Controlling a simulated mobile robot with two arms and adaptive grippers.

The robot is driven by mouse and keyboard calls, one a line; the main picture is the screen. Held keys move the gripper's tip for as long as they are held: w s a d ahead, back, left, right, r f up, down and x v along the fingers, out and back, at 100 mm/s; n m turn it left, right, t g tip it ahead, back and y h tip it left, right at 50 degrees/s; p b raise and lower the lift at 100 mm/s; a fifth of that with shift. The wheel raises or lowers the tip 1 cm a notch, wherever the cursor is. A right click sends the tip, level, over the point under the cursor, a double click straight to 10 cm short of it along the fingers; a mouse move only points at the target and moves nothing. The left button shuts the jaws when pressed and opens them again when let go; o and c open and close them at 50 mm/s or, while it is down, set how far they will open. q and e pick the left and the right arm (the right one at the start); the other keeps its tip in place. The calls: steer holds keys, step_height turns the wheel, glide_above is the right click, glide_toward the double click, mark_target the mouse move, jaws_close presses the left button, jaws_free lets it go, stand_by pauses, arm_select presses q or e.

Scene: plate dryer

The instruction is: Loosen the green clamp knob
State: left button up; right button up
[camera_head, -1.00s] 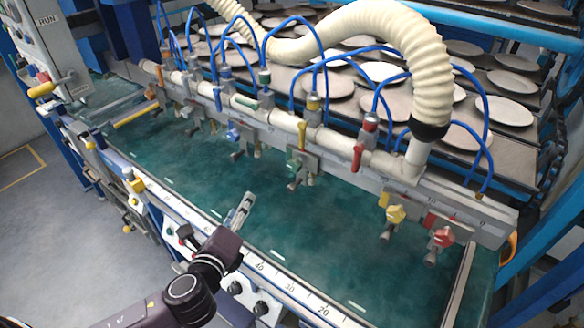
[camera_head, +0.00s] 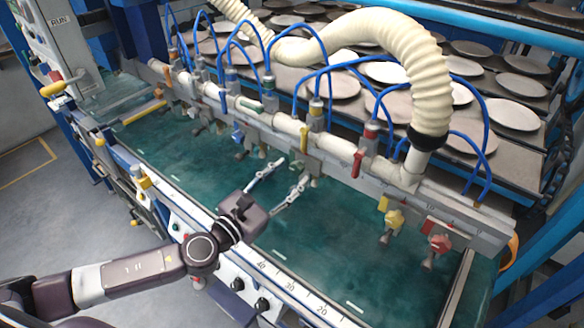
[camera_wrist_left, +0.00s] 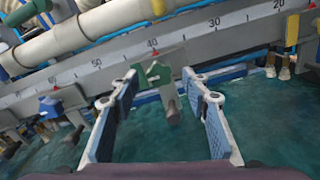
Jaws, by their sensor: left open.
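The green clamp knob (camera_wrist_left: 155,73) shows in the left wrist view on the grey rail, with its grey clamp part (camera_wrist_left: 170,105) hanging below. My left gripper (camera_wrist_left: 158,78) is open and empty. Its two fingers reach toward the rail, and in this view the knob appears between the fingertips. I cannot tell whether they touch it. In the head view my left gripper (camera_head: 293,168) is over the green bed at the middle clamp, and its fingers mostly hide the green knob there. My right gripper is not in view.
A blue knob (camera_head: 237,133) sits left along the rail; yellow (camera_head: 393,218) and red (camera_head: 440,242) knobs sit right. A yellow valve handle (camera_head: 303,138) hangs just above the gripper. A cream hose (camera_head: 430,90) rises behind. The green bed (camera_head: 330,250) is clear in front.

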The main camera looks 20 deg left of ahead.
arm_select(q)
steer(key=shift+x, duration=0.9)
steer(key=c, duration=1.2)
steer(key=shift+o, duration=0.2)
